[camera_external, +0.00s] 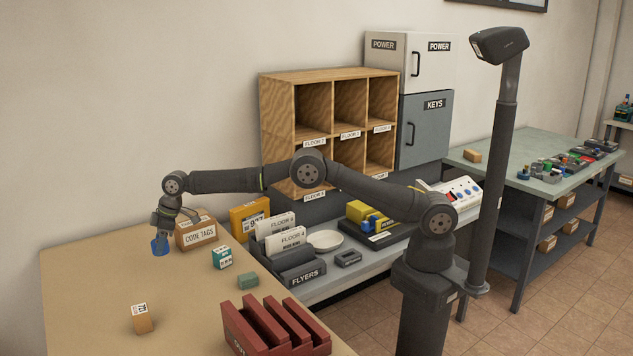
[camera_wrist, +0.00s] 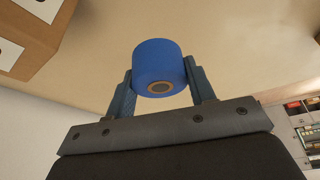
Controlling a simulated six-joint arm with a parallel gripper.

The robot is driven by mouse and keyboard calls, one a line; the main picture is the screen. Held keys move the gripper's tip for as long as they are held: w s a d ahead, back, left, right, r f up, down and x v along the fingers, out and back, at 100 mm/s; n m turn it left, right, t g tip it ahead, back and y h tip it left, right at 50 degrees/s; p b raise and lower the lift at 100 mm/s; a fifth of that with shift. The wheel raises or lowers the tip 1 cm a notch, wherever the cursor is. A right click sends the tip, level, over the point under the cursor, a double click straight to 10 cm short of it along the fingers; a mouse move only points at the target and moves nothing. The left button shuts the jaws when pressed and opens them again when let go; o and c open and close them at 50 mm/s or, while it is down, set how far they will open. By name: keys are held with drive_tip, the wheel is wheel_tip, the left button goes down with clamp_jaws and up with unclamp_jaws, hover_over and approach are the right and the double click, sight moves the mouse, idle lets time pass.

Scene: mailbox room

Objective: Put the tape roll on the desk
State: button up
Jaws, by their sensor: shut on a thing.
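The blue tape roll (camera_external: 159,246) is at the far left, over the tan desk (camera_external: 90,285). My gripper (camera_external: 162,232) points down there and is shut on the tape roll. In the wrist view the roll (camera_wrist: 158,66) sits between the two fingers of my gripper (camera_wrist: 160,85), with its brown core facing the camera. The tan desk surface (camera_wrist: 240,50) fills the background there. I cannot tell whether the roll touches the desk or hangs just above it.
The CODE TAGS box (camera_external: 196,232) stands right beside my gripper. A teal-and-white box (camera_external: 222,257), a green block (camera_external: 247,279), a small cardboard box (camera_external: 142,318) and a dark red rack (camera_external: 270,330) are on the desk. The desk's left and front-left areas are clear.

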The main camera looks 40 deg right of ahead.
sight(160, 267)
drive_tip(key=f, duration=0.1)
drive_tip(key=a+f, duration=0.1)
drive_tip(key=f, duration=0.1)
drive_tip(key=shift+s+a+f, duration=0.15)
drive_tip(key=shift+s+a, duration=0.1)
drive_tip(key=shift+s, duration=0.1)
drive_tip(key=shift+f, duration=0.65)
drive_tip(key=shift+f, duration=0.1)
drive_tip(key=shift+f, duration=0.15)
drive_tip(key=o, duration=1)
drive_tip(key=v, duration=1.7)
drive_tip(key=shift+w+a, duration=0.2)
drive_tip(key=shift+a, duration=0.05)
drive_tip(key=shift+o, duration=0.5)
drive_tip(key=shift+d+r, duration=0.1)
drive_tip(key=shift+r, duration=0.25)
